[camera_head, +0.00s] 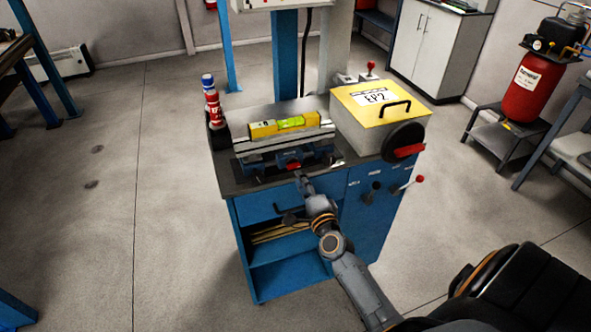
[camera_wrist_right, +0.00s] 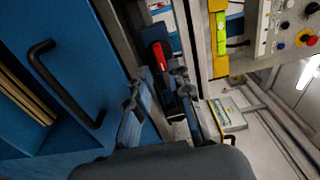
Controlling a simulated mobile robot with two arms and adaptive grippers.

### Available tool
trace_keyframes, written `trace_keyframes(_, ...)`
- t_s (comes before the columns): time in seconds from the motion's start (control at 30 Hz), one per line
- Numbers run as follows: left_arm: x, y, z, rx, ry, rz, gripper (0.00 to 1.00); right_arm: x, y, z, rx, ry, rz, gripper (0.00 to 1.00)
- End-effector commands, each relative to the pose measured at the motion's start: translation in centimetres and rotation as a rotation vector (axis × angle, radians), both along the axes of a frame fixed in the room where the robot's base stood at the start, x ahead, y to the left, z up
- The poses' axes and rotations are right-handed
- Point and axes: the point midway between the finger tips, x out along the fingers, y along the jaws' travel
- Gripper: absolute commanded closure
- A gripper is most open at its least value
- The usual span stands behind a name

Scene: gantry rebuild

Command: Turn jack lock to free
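A small red lever (camera_head: 293,166) sits on the front of a blue jack-like body (camera_head: 287,159) below a grey rail on the cabinet top. No lock label is readable. The red lever also shows in the right wrist view (camera_wrist_right: 160,56), against a dark part. My right gripper (camera_head: 303,182) is just in front of the lever at the cabinet's front edge. In the right wrist view its two fingers (camera_wrist_right: 157,80) are spread with nothing between them, and the lever lies just beyond the tips. Contact is not visible. My left gripper is not in view.
A yellow level (camera_head: 290,125) rests on the rail. A yellow-topped box (camera_head: 378,98) with a black wheel (camera_head: 404,140) stands to the right. A red-knobbed lever (camera_head: 409,184) sticks out of the blue cabinet (camera_head: 275,278). A black drawer handle (camera_wrist_right: 60,85) lies near my right gripper.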

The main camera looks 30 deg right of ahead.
Motion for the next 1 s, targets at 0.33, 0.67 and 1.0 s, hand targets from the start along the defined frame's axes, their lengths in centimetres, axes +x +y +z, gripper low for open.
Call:
trace_keyframes(0.33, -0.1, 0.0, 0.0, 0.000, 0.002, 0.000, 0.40, 4.2, -1.0, -0.1, 0.000, 0.001, 0.001, 0.79)
trace_keyframes(0.67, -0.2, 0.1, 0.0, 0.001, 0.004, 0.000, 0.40, 4.5, -1.0, -0.1, 0.000, 0.001, 0.001, 0.79)
trace_keyframes(1.0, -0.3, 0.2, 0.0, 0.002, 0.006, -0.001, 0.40, 4.5, -1.0, -0.1, -0.003, 0.002, 0.001, 1.00)
